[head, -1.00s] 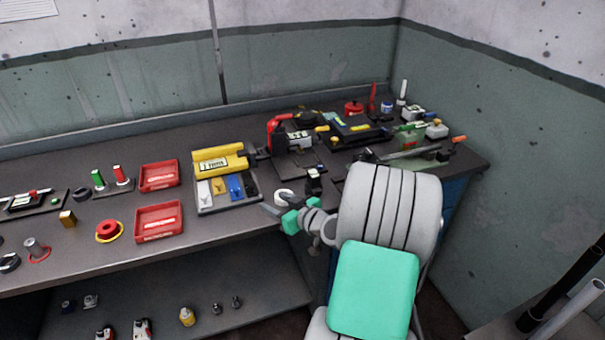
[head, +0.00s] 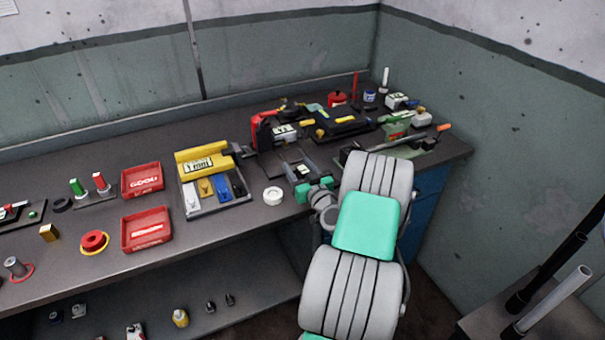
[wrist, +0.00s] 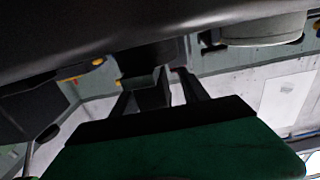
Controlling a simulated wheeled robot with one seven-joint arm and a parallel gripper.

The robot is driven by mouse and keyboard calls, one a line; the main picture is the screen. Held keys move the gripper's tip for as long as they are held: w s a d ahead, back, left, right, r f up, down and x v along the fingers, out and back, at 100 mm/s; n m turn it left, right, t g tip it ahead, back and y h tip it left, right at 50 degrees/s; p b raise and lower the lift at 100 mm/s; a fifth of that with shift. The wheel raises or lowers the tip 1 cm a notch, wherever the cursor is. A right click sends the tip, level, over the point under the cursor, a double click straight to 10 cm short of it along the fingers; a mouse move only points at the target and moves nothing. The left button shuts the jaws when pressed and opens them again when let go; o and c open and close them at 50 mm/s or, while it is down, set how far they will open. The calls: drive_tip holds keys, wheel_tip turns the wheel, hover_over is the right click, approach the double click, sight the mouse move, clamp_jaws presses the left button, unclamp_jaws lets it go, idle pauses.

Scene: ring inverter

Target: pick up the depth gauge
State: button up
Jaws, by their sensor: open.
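A small dark upright block with a light face (head: 303,171), which I take to be the depth gauge, stands near the bench's front edge in the head view. My gripper (head: 302,183) is right at it, reaching in from the front. In the wrist view, a dark block (wrist: 150,88) shows between the two dark fingers of my gripper (wrist: 157,80). The fingers are apart, one on each side of it. I cannot tell whether they touch it. Its lower part is hidden in the head view.
A white ring (head: 272,196) lies just left of my gripper. A tray with coloured pieces (head: 216,201) is farther left, beside red bins (head: 146,229). Behind are a red clamp-like tool (head: 262,131) and a black case (head: 345,124). A green tool (head: 398,127) is at right.

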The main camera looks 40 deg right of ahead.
drive_tip(key=shift+c, duration=0.4)
clamp_jaws()
idle(0.4)
